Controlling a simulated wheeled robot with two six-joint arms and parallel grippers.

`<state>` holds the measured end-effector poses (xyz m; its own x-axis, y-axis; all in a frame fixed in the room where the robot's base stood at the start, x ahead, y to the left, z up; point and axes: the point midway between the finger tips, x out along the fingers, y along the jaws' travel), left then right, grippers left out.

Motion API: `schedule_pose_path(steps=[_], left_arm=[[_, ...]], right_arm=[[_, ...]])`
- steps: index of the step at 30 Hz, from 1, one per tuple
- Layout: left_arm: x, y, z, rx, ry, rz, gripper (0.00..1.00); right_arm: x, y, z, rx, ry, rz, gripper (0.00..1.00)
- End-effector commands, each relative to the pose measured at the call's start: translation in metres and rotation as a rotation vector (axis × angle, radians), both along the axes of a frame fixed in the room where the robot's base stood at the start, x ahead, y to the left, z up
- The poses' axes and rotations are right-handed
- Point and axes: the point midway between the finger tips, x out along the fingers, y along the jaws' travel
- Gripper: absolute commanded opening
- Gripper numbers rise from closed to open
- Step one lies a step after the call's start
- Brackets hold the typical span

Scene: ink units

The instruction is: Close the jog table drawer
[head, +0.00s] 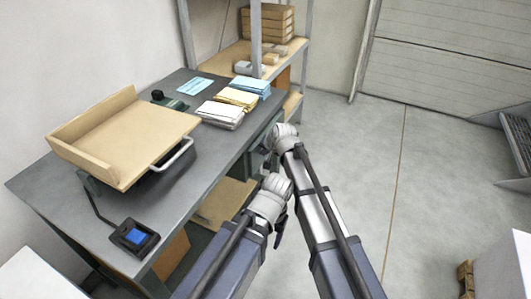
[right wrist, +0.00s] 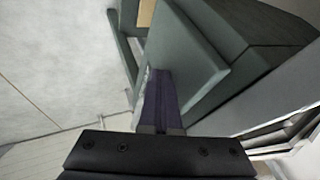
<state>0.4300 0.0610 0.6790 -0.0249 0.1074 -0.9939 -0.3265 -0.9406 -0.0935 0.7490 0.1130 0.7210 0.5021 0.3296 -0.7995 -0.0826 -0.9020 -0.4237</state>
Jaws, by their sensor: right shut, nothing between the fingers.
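The jog table (head: 190,180) has a dark grey top and runs along the wall. Its green drawer unit is under the right edge, mostly hidden by the tabletop and my arms. In the right wrist view a green drawer panel (right wrist: 188,50) stands out from the green body beside it; how far it is open I cannot tell. My right gripper (head: 268,165) is by this unit, largely hidden in the head view. Its dark fingers (right wrist: 160,102) are together and empty, close beside the panel; contact is unclear. My left gripper (head: 281,228) is nearer, beside the table edge, its jaws not clear.
A shelf with boxes (head: 268,22) stands behind.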

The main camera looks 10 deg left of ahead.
Motion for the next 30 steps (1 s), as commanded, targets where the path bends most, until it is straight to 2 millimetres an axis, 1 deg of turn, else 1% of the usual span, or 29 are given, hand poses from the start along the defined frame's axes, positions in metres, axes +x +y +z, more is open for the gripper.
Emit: schedule_pose_path(steps=[14,19,23,29,30], left_arm=[[0.0,0.0,0.0,0.0,0.0,0.0,0.67],[0.0,0.0,0.0,0.0,0.0,0.0,0.67],[0.0,0.0,0.0,0.0,0.0,0.0,0.67],[0.0,0.0,0.0,0.0,0.0,0.0,0.67],[0.0,0.0,0.009,0.0,0.0,0.0,0.67]], right_arm=[[0.001,0.004,0.001,0.007,-0.004,0.002,0.0],[0.0,0.002,0.001,0.007,-0.003,0.002,0.0],[-0.004,-0.006,0.001,0.006,-0.002,0.001,0.0],[-0.018,-0.028,0.0,0.001,0.001,-0.003,0.0],[-0.022,-0.031,0.009,0.0,0.002,-0.002,0.0]])
